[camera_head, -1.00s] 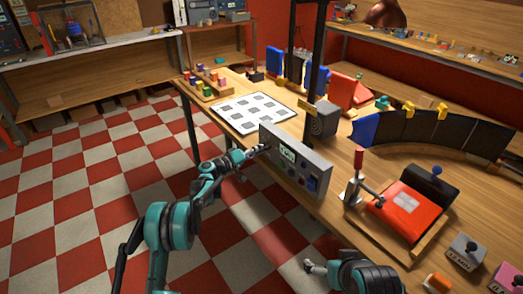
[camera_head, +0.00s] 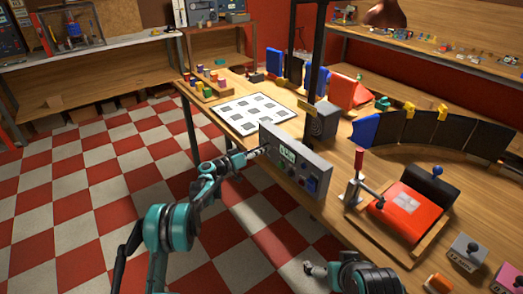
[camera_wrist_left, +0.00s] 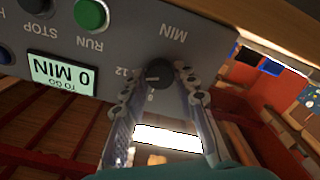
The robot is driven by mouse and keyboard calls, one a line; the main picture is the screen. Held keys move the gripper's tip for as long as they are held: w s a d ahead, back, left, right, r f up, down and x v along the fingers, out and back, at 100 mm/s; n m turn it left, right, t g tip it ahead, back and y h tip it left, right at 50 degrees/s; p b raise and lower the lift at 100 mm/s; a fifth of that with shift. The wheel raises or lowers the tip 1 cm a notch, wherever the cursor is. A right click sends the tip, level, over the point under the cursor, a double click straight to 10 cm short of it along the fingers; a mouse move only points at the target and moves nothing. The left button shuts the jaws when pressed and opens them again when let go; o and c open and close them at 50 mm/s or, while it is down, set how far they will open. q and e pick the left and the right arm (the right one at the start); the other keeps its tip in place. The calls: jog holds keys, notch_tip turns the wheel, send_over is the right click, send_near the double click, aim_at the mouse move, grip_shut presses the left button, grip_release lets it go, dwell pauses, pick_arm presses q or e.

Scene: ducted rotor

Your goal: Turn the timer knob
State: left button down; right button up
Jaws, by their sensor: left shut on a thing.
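The timer panel (camera_head: 312,165) is a grey box standing at the near edge of the wooden table, with a lit display and buttons. In the left wrist view the panel (camera_wrist_left: 125,35) appears upside down. Its dark round timer knob (camera_wrist_left: 158,73) sits below the word MIN, near a 12 mark. The display (camera_wrist_left: 63,75) reads 0 MIN, TO GO. My left gripper (camera_head: 263,151) is at the panel's left end. In the wrist view its two fingers (camera_wrist_left: 160,84) are closed on either side of the knob. My right gripper (camera_head: 313,268) is low in front of the table, away from the panel.
A green RUN button (camera_wrist_left: 91,14) and a STOP button are beside the knob. A dark upright post (camera_head: 313,60) rises behind the panel. A red device with a lever (camera_head: 405,210) stands to the right. A white patterned mat (camera_head: 252,112) lies behind left.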

pick_arm(q)
jog(key=shift+f, duration=0.1)
jog(key=c, duration=1.2)
grip_release()
jog(key=v, duration=1.2)
